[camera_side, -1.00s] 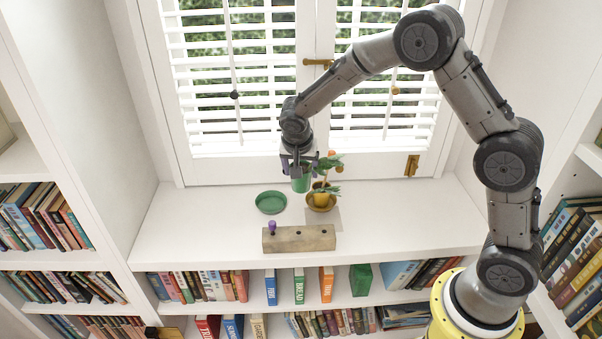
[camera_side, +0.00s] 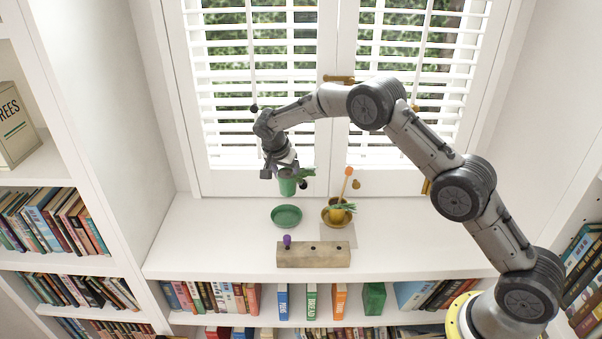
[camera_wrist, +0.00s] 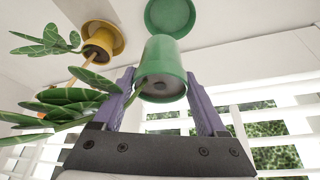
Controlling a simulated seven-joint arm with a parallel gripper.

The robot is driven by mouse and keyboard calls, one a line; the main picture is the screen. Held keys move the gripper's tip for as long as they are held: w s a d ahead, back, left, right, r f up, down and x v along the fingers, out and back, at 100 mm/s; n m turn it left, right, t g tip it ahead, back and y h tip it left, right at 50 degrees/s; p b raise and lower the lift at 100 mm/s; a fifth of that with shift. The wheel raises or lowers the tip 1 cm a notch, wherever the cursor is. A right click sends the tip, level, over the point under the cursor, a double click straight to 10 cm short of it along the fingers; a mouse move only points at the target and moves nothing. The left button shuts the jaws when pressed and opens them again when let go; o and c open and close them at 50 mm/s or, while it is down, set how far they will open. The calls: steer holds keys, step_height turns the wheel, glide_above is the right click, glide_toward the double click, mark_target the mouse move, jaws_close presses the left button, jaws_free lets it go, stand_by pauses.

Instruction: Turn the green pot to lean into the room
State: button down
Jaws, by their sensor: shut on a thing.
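The green pot (camera_side: 287,188) is held off the sill, just behind and above the empty green saucer (camera_side: 286,217) in the side view. My gripper (camera_side: 285,176) is shut on it. In the wrist view the green pot (camera_wrist: 162,62) sits between my two purple fingers, with the green saucer (camera_wrist: 170,14) beyond it. The pot's leaves (camera_side: 305,174) stick out to the right in the side view; in the wrist view leaves (camera_wrist: 62,108) spread to the left. The pot's exact tilt is hard to tell.
A yellow pot (camera_side: 337,215) with a plant and an orange flower stands in an ochre saucer to the right. A wooden block (camera_side: 313,255) with a purple peg and holes lies in front. A shuttered window (camera_side: 255,130) is behind. The sill's left part is clear.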

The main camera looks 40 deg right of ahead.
steer(key=f, duration=0.3)
steer(key=w+f, duration=0.1)
steer(key=f, duration=0.4)
steer(key=shift+w+d+f, duration=0.25)
steer(key=shift+w+f, duration=0.15)
steer(key=shift+f, duration=1.4)
jaws_free()
steer(key=shift+s, duration=0.1)
